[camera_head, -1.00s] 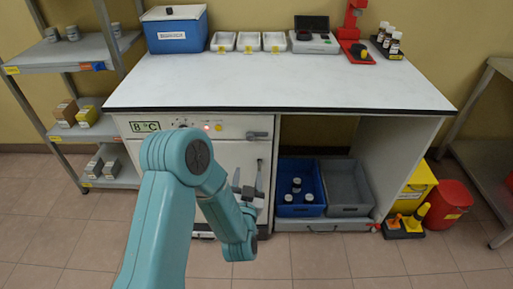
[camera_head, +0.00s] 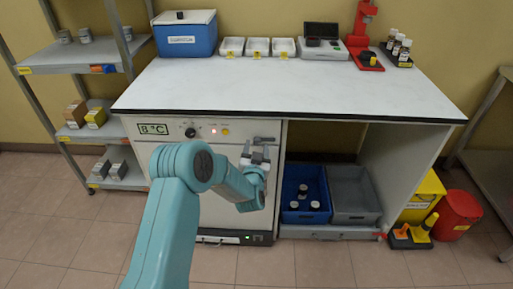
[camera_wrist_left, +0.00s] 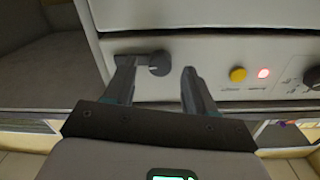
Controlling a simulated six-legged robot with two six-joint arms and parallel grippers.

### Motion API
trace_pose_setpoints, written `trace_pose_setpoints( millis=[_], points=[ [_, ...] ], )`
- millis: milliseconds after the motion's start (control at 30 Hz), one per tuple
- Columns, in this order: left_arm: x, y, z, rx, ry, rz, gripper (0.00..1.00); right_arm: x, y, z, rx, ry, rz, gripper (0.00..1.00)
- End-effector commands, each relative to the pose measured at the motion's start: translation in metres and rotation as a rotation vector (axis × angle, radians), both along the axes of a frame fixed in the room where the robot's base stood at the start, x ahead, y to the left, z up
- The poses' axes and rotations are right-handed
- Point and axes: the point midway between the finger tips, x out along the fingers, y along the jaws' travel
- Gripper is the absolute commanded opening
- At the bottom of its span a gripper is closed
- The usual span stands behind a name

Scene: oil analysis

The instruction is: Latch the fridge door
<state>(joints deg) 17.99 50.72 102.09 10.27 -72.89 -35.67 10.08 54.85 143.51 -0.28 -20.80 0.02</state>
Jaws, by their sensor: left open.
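The fridge (camera_head: 215,215) is the white cabinet under the left part of the bench, and its door looks shut or nearly so. The dark latch (camera_head: 264,140) is at the panel's upper right, its lever lying level. It also shows in the left wrist view, where the picture is upside down, as a round knob (camera_wrist_left: 160,63) with an arm reaching left. My left gripper (camera_head: 257,158) is open just below the latch. In the wrist view its fingers (camera_wrist_left: 158,85) stand either side of the knob, one overlapping the lever's end; contact cannot be told. My right gripper is out of view.
The panel carries a display (camera_head: 153,129), a dial (camera_head: 191,132), a red light and a yellow button (camera_head: 225,132). Right of the fridge, a blue crate (camera_head: 291,216) and a grey crate (camera_head: 351,216) stand under the bench. The floor in front is clear.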

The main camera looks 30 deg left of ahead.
Motion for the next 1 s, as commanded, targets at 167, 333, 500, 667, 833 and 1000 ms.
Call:
trace_pose_setpoints(
  millis=[167,333,500,667,833,1000],
  points=[
    [0.0068,0.0042,0.0002,0.001,0.000,0.000,0.55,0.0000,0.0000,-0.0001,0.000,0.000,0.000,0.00],
    [0.0070,0.0041,0.0002,0.001,0.000,0.000,0.55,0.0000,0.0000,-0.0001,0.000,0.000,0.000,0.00],
    [0.0069,0.0039,0.0002,0.000,0.000,0.000,0.16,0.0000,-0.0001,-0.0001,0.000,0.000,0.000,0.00],
    [0.0068,0.0039,0.0002,0.001,0.000,0.000,0.00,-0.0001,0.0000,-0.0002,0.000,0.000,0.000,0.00],
    [0.0068,0.0038,-0.0003,0.016,0.009,0.000,0.00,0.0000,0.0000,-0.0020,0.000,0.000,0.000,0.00],
    [0.0069,0.0036,-0.0013,0.071,0.043,-0.001,0.00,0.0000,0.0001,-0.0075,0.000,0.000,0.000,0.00]
  ],
)
